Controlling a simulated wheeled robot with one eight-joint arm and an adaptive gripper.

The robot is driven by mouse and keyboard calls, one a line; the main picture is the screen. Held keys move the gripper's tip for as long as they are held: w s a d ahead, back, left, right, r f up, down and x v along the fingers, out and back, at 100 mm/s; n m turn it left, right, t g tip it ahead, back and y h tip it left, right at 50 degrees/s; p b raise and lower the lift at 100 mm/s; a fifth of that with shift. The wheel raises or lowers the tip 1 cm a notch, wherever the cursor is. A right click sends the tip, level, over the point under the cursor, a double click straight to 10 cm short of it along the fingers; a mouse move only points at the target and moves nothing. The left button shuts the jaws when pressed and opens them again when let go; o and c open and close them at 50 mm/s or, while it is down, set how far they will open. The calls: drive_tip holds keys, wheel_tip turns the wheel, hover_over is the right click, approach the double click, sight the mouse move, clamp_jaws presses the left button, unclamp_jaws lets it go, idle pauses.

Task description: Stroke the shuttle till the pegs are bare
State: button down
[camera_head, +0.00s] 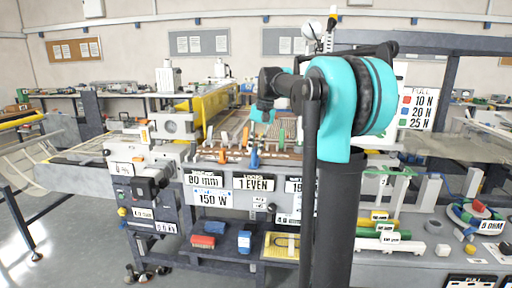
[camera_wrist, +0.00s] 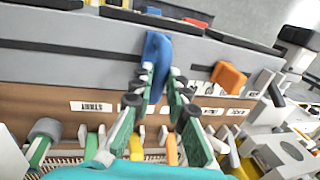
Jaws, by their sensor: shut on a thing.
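My gripper (camera_wrist: 163,82) has its green-padded fingers closed around an upright blue handle (camera_wrist: 156,50). The blue handle also shows in the head view (camera_head: 254,159), below the teal end of my arm, at the front edge of the brown board. I cannot tell whether it is the shuttle. Several small pegs stand in a row behind it in the wrist view, among them a yellow one (camera_wrist: 136,147), an orange one (camera_wrist: 172,150) and a white one (camera_wrist: 101,137). What lies between my fingers and the board is partly hidden.
An orange block (camera_wrist: 229,77) stands to the right of the handle, and an orange peg (camera_head: 222,157) shows left of it in the head view. The brown board (camera_wrist: 60,104) carries a START label. Small coloured parts (camera_head: 380,226) lie on the bench at right.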

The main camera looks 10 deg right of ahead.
drive_tip(key=s+d, duration=0.1)
drive_tip(key=d, duration=0.2)
drive_tip(key=s+d, duration=0.1)
drive_tip(key=d, duration=0.2)
drive_tip(key=s+d, duration=0.1)
drive_tip(key=d, duration=0.2)
drive_tip(key=shift+d, duration=0.25)
drive_tip(key=c, duration=1.5)
unclamp_jaws()
drive_tip(key=shift+r, duration=0.1)
drive_tip(key=r, duration=0.4)
drive_tip(key=d+r, duration=0.1)
drive_tip(key=r, duration=0.2)
drive_tip(key=d+r, duration=0.1)
drive_tip(key=r, duration=0.3)
drive_tip(key=shift+s+d+r, duration=0.1)
drive_tip(key=shift+s+r, duration=0.2)
drive_tip(key=shift+s, duration=0.1)
